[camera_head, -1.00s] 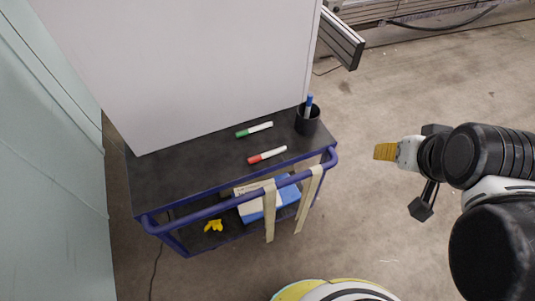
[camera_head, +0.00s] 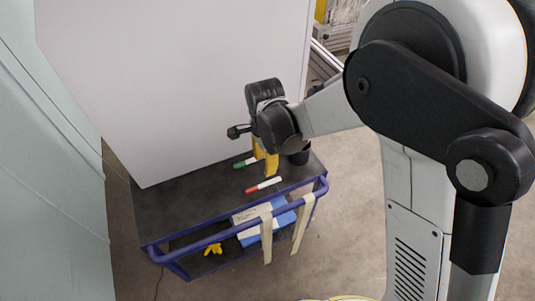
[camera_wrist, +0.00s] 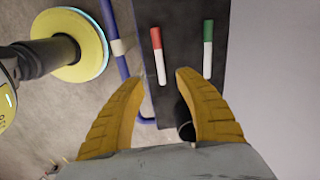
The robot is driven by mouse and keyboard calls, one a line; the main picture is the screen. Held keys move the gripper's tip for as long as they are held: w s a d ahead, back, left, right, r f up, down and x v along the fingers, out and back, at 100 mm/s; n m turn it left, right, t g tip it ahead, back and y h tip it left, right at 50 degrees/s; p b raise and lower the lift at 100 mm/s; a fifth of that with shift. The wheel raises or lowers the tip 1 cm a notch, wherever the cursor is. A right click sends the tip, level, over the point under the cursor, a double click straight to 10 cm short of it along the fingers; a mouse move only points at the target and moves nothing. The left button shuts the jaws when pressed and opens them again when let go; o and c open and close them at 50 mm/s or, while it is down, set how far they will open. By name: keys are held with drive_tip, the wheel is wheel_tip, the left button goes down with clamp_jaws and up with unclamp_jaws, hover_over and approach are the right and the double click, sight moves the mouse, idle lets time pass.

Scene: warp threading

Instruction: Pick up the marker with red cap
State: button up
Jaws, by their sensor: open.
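The marker with red cap (camera_head: 264,185) lies on the dark top of the cart, near its front rail. In the wrist view the red-capped marker (camera_wrist: 158,54) lies ahead of the fingers, with its red end towards the top. The green-capped marker (camera_head: 243,163) lies behind it and is partly hidden by my gripper; it also shows in the wrist view (camera_wrist: 207,48). My gripper (camera_head: 266,170) hangs above the cart top near both markers. Its yellow fingers (camera_wrist: 163,75) are open and apart, with no marker between them.
The cart (camera_head: 165,212) has a blue rail with tape strips hanging from it. A black pen cup (camera_head: 300,156) stands at the right, partly hidden by my arm. A white board (camera_head: 175,80) rises behind. A yellow item (camera_head: 212,249) and a blue box lie on the lower shelf.

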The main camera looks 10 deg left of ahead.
drive_tip(key=b, duration=0.2)
hover_over(258, 186)
drive_tip(key=shift+m, duration=0.3)
drive_tip(key=f, duration=0.7)
drive_tip(key=shift+w+d, duration=0.35)
drive_tip(key=f+b, duration=0.1)
drive_tip(key=f, duration=0.1)
drive_tip(key=f+b, duration=0.2)
drive_tip(key=f, duration=0.1)
drive_tip(key=shift+s+a+f, duration=0.3)
drive_tip(key=shift+a, duration=0.05)
drive_tip(key=shift+r, duration=0.1)
clamp_jaws()
